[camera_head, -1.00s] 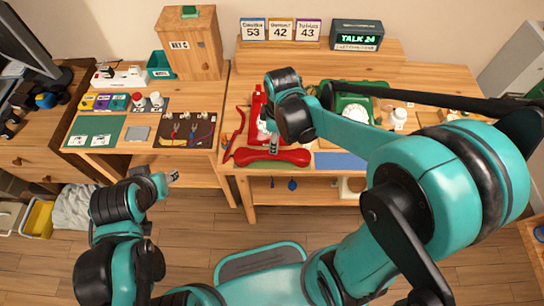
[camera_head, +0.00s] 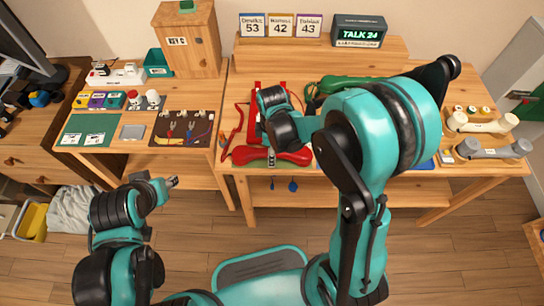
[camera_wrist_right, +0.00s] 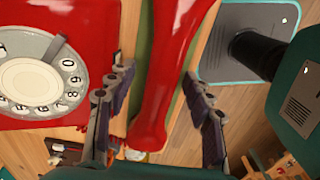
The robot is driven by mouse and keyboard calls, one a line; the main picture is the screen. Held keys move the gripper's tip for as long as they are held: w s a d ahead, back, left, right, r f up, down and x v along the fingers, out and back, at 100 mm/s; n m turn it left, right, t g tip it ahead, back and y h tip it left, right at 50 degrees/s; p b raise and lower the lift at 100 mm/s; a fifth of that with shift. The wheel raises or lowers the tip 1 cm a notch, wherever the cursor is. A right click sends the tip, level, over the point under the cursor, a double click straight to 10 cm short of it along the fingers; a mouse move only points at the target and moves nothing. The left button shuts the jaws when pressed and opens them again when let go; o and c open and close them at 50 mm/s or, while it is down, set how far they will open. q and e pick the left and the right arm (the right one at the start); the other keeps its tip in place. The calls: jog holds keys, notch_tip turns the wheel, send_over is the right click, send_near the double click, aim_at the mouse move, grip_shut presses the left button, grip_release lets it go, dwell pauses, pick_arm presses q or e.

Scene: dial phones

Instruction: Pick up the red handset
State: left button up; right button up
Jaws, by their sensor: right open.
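The red handset (camera_head: 296,157) lies crosswise near the front edge of the table, in front of the red phone (camera_head: 257,92). My right gripper (camera_head: 271,157) is over the middle of the handset. In the right wrist view, the right gripper (camera_wrist_right: 160,108) is open, with one finger on each side of the red handset (camera_wrist_right: 163,60) and visible gaps beside it. The red phone with its dial (camera_wrist_right: 42,80) is at the left of that view. My left gripper (camera_head: 173,182) is away from the tables, over the floor; its finger opening is too small to judge.
A red cord (camera_head: 236,130) runs left of the red phone. A green handset (camera_head: 352,83) lies behind my right arm. A cream handset (camera_head: 482,123) and a grey handset (camera_head: 492,150) lie at the right. Boards with small items fill the left table.

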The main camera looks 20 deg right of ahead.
jog(key=shift+r, duration=0.15)
jog(key=shift+c, duration=1.2)
grip_shut()
